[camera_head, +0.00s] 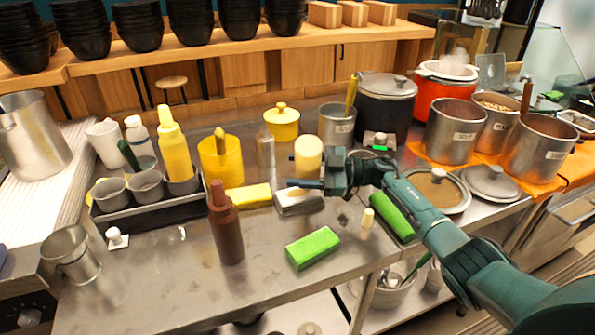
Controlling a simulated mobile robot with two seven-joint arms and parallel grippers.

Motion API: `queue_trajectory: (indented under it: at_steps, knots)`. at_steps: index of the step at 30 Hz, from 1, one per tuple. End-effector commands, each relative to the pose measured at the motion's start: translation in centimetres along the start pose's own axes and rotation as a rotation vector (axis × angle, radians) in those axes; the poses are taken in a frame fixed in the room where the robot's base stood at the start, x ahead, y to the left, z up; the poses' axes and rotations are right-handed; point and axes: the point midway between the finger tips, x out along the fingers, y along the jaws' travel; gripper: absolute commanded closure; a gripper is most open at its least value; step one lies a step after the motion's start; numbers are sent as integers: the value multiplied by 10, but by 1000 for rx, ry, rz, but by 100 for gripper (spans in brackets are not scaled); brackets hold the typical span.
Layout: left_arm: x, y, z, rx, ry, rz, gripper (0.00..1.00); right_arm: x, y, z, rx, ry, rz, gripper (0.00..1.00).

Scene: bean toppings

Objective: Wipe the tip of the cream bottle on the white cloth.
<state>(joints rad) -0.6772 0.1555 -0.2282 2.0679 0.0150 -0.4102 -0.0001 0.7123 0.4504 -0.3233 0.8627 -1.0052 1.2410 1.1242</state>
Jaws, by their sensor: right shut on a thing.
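A cream-coloured bottle (308,155) shows just above and behind the fingers of my right gripper (304,184). The gripper reaches in from the right and is shut on the bottle. The bottle's rounded end is up; its lower part and tip are hidden by the gripper. The white cloth (299,205), a pale folded block, lies on the steel table (180,290) just below the fingers. I cannot tell whether the tip touches it. My left gripper is not in view.
A yellow cloth (249,196) lies left of the white one, a green cloth (313,248) in front. A brown bottle (226,225) stands front left, a yellow bottle (174,145) farther back. Steel pots (454,131) stand at right. The front left table is mostly clear.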

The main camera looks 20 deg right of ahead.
Motion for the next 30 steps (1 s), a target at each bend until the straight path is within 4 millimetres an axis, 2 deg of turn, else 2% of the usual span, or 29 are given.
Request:
queue_trajectory:
  at_steps: [7, 24, 30]
  knots:
    - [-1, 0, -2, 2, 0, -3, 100, -1, 1, -3, 2, -4, 0, 56]
    - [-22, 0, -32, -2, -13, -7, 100, 0, 22, -53, -1, 0, 1, 56]
    - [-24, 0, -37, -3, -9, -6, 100, 0, 24, -57, -1, 1, 1, 56]
